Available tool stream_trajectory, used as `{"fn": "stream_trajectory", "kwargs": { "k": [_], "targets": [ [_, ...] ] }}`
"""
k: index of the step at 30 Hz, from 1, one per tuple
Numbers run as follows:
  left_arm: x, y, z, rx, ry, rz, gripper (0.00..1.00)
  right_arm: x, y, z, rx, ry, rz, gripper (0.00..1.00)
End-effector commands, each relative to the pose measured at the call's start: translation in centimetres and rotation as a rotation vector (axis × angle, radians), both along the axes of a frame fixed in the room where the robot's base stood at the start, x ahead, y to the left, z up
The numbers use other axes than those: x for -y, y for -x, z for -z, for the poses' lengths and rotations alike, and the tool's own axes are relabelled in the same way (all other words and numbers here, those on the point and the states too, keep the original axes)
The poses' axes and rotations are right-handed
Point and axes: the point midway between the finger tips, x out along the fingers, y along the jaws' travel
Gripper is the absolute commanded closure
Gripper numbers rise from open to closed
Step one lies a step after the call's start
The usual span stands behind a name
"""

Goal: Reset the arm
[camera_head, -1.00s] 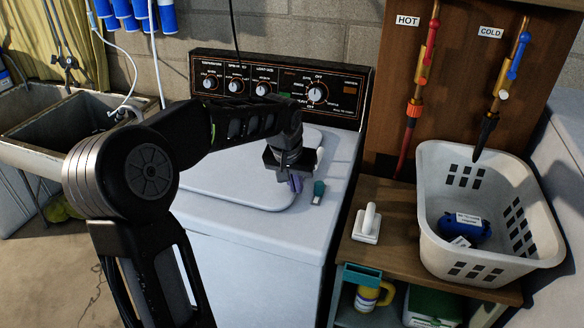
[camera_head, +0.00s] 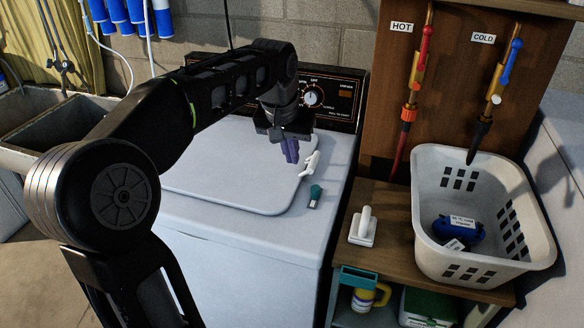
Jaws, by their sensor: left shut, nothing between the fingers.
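My left arm comes in from the left and reaches over the white washing machine (camera_head: 235,240). My left gripper (camera_head: 291,158) points down above the right side of the washer lid (camera_head: 225,190), with its purple fingers together and nothing between them. A white handle-like object (camera_head: 311,164) lies just right of the fingers. A small teal-and-grey object (camera_head: 315,196) lies on the washer top, in front and to the right of the gripper, apart from it. My right gripper does not show.
A white laundry basket (camera_head: 430,225) holding a blue item (camera_head: 460,229) stands on a wooden shelf (camera_head: 385,245) at right. A white handled block (camera_head: 363,227) is beside it. Hot and cold valves (camera_head: 410,100) hang on the board behind. The control panel (camera_head: 340,95) backs the washer.

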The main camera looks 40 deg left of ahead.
Motion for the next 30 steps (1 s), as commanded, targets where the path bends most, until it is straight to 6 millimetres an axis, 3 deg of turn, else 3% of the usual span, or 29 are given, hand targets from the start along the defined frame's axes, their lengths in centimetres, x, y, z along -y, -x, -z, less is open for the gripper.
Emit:
{"fn": "stream_trajectory", "kwargs": {
  "k": [21, 30],
  "targets": [
    [0.1, 0.2, -1.0, 0.001, 0.0, 0.0, 1.0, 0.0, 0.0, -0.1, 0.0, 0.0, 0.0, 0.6],
    [0.1, 0.2, -5.1, 0.001, 0.0, 0.0, 1.0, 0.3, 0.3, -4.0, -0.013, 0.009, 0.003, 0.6]
  ]
}}
